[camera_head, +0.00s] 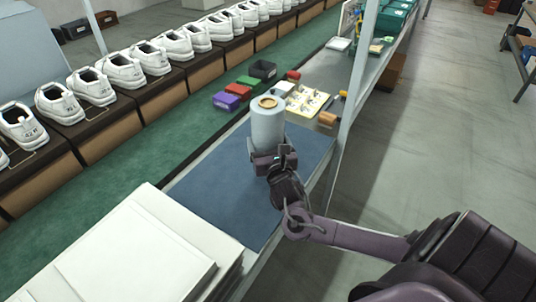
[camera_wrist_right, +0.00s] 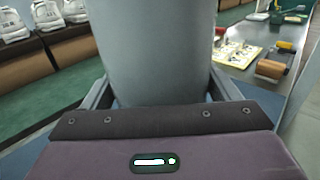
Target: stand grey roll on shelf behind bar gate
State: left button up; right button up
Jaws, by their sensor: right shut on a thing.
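The grey roll (camera_head: 267,127) is upright, with a tan core showing at its top. My right gripper (camera_head: 268,158) is shut on the roll near its lower part, over the blue mat (camera_head: 225,187). In the right wrist view the roll (camera_wrist_right: 153,50) fills the middle, between the two fingers of the right gripper (camera_wrist_right: 160,92). I cannot tell whether the roll's base touches the mat. No bar gate or shelf can be made out for certain. My left gripper is not in view.
White boards (camera_head: 130,250) are stacked at the front left. A grey post (camera_head: 358,70) rises at the right. White shoes (camera_head: 122,70) line the left.

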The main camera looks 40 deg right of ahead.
jog(key=shift+f, duration=2.15)
jog(key=shift+f, duration=0.1)
jog(key=o, duration=1.3)
jog(key=shift+f, duration=0.1)
